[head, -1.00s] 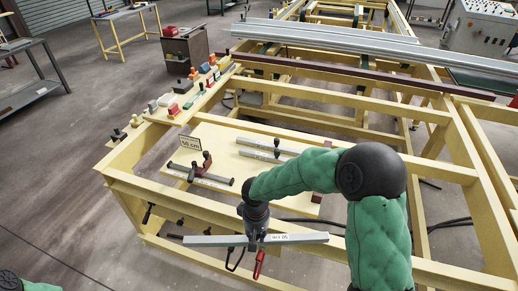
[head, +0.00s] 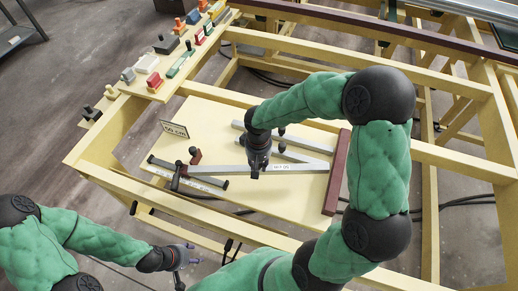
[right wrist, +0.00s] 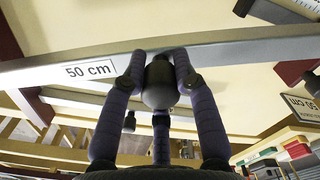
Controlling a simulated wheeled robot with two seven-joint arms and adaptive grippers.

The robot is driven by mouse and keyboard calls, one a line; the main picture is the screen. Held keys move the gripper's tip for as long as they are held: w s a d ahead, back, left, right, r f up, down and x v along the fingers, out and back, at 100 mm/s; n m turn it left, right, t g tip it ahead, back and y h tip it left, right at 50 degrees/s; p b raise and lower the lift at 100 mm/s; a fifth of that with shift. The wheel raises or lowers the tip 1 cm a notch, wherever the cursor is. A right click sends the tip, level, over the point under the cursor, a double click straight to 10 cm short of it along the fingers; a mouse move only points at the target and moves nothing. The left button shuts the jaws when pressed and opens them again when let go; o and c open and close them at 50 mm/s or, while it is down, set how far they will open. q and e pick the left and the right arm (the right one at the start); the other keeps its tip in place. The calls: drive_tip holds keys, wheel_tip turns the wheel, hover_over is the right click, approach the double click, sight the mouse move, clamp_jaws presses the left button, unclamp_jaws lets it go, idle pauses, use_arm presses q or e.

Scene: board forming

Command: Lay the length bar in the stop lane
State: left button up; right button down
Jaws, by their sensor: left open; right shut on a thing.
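The grey length bar (head: 310,167), marked 50 cm, lies across my right gripper (head: 258,170) over the pale board (head: 232,115). In the right wrist view, the fingers (right wrist: 160,62) are shut on the bar (right wrist: 235,52) beside its label. I cannot tell whether the bar touches the board. Its right end is near the dark red block (head: 337,172) at the board's right edge. Its left end is near a grey rail with dark ends (head: 210,180) and a red-handled crosspiece (head: 195,157). My left gripper (head: 186,262) is open and empty in front of the frame.
A 50 cm sign (head: 174,129) stands at the board's left; it also shows in the right wrist view (right wrist: 303,106). Other grey bars (head: 300,143) lie behind the held bar. Several coloured blocks (head: 180,65) line the yellow ledge. Yellow frame beams (head: 345,98) surround the board.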

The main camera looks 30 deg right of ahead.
drive_tip(key=shift+s+a+f+b, duration=0.15)
drive_tip(key=shift+s+f+b, duration=0.1)
drive_tip(key=shift+f+b, duration=0.15)
wheel_tip(320, 180, down, 2)
drive_tip(key=shift+w+f+b, duration=0.15)
drive_tip(key=shift+b, duration=0.65)
drive_tip(key=shift+f+b, duration=1.2)
drive_tip(key=shift+f, duration=0.55)
drive_tip(key=shift+f+b, duration=0.5)
drive_tip(key=shift+f, duration=0.05)
drive_tip(key=c, duration=0.9)
unclamp_jaws()
wheel_tip(320, 180, up, 12)
drive_tip(key=shift+r, duration=0.1)
